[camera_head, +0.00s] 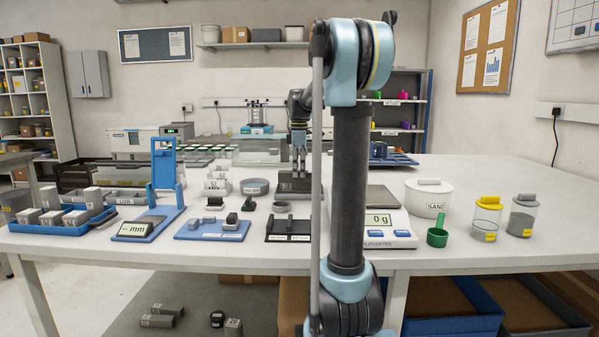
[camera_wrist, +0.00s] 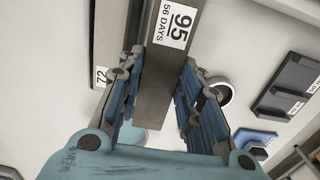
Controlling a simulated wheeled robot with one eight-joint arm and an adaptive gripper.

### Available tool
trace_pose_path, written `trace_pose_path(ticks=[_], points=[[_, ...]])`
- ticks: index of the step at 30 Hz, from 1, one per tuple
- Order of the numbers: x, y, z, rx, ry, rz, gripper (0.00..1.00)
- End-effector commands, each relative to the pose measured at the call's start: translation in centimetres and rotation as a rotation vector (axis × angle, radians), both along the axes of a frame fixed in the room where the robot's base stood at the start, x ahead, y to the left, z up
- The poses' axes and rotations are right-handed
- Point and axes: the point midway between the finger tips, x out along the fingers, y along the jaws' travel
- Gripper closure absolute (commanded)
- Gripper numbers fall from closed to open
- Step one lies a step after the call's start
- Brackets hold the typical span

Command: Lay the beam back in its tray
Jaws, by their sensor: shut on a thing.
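A grey beam (camera_wrist: 158,95) with a white label reading "95, 56 DAYS" lies between the two fingers of my gripper (camera_wrist: 160,68) in the wrist view. It runs out of the top of that picture. In the head view my gripper (camera_head: 299,165) points down behind my arm, over the middle of the bench, shut on the beam. A grey block-like shape (camera_head: 292,185) right below the fingers seems to be the beam, partly hidden by my arm. I cannot tell which container is the beam's tray, nor whether the beam touches anything beneath it.
The scale (camera_head: 378,219) reads 0 g, right of my arm. Left are a black slotted holder (camera_head: 290,237), also in the wrist view (camera_wrist: 287,88), a blue board (camera_head: 212,235) and a blue tray (camera_head: 60,229) of grey cubes. Jars (camera_head: 487,217) stand right; the far-right bench is clear.

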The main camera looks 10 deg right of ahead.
Motion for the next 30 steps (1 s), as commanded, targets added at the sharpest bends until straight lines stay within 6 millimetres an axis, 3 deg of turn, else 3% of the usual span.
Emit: trace_pose_path(ticks=[21, 30], points=[[0.0, 0.0, -3.5, 0.0, 0.0, 0.001, 1.0], [0.0, 0.0, -3.8, 0.0, 0.0, 0.001, 1.0]])
